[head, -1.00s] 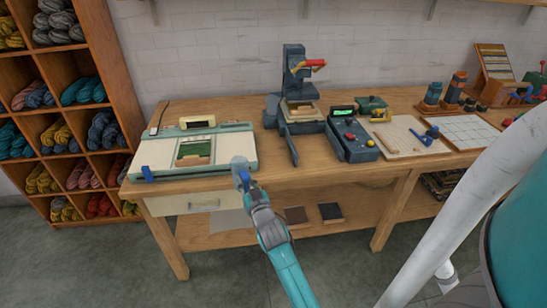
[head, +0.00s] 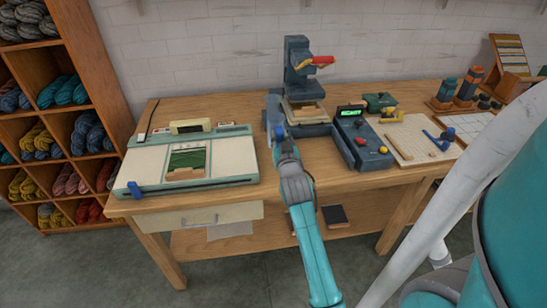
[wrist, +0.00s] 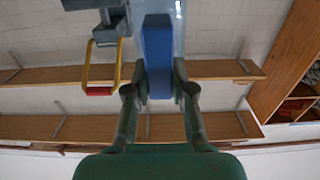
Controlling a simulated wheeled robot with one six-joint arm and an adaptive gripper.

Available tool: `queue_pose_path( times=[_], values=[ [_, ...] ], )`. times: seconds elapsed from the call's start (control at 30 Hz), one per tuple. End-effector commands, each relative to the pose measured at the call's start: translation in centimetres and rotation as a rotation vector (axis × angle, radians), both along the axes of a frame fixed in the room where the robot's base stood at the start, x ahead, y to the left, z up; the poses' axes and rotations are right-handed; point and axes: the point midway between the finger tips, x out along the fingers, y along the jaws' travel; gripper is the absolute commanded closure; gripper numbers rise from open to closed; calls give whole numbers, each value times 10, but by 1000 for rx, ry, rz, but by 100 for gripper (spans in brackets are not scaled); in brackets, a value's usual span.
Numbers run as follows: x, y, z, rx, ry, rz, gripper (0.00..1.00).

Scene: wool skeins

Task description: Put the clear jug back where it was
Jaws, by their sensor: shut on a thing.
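My gripper (head: 280,143) is shut on the blue handle of the clear jug (head: 274,108). In the head view the jug is small and pale, held in front of the dark press, over or near the workbench. In the wrist view the fingertips (wrist: 160,93) close on both sides of the blue handle (wrist: 158,55), and part of the see-through jug wall (wrist: 179,35) shows behind it. The jug's base and any contents cannot be made out. I cannot tell its exact height above the bench.
The dark press (head: 297,75) with a red-tipped lever stands just behind the jug. A pale flat machine (head: 235,160) lies to the left, and a control box (head: 358,138) to the right. The wooden workbench (head: 310,170) has a narrow bare strip in front.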

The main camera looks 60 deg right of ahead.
Motion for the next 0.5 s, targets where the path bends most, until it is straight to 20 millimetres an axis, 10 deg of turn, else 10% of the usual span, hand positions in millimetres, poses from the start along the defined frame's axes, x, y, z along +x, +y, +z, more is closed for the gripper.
queue_pose_path(
  times=[0.5],
  values=[
    [0,0,-61,0,1,-1,100]
  ],
)
